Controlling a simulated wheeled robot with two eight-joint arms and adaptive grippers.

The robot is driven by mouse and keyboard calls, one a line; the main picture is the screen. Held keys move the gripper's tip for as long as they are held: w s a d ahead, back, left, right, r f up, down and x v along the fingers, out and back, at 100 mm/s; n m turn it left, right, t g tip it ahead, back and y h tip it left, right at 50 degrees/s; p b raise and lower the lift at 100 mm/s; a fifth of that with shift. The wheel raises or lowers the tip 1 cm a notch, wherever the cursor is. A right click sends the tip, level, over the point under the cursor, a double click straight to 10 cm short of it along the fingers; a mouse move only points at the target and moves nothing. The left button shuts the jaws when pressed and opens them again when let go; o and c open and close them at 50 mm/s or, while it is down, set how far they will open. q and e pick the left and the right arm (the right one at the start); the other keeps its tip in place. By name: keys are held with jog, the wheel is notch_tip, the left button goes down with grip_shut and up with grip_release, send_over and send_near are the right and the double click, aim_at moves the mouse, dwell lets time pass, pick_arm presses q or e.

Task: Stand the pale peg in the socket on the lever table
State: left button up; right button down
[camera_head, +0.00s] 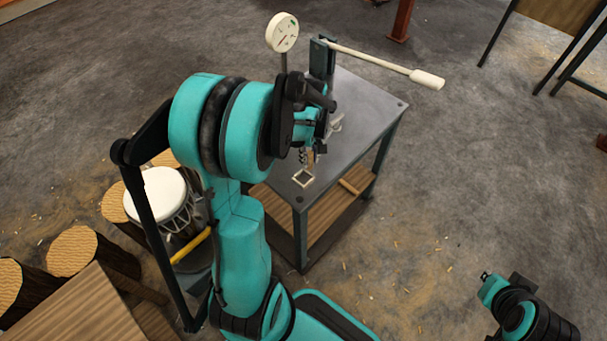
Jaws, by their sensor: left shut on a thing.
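The lever table (365,105) is a grey metal-topped stand in the upper middle. The socket (303,178) shows as a small pale square outline at its near corner. My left gripper (309,150) is over this corner, shut on a small tan piece, the pale peg (310,158). The peg is partly hidden by the fingers and appears just above the socket in the picture. I cannot tell whether it touches the socket. My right gripper (490,289) is low at the right, away from the table, and its fingers cannot be made out.
A white-handled lever (375,60) and a round dial (282,33) rise from the table's back. A white-topped drum (157,194) and log stools (72,251) stand at left. A wooden top (80,310) is at lower left. Floor right of the table is clear.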

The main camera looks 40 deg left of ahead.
pick_arm(q)
jog(key=shift+s+a+f+b, duration=0.15)
jog(key=shift+s+a+f, duration=0.05)
jog(key=shift+s+f, duration=0.3)
jog(key=shift+s+a+f+b, duration=0.15)
jog(key=shift+s+f, duration=0.2)
jog(key=shift+s, duration=0.2)
jog(key=shift+f+b, duration=0.9)
jog(key=shift+f, duration=0.9)
jog(key=shift+f, duration=0.25)
jog(key=o, duration=0.9)
jog(key=shift+o, duration=0.2)
jog(key=shift+r, duration=0.1)
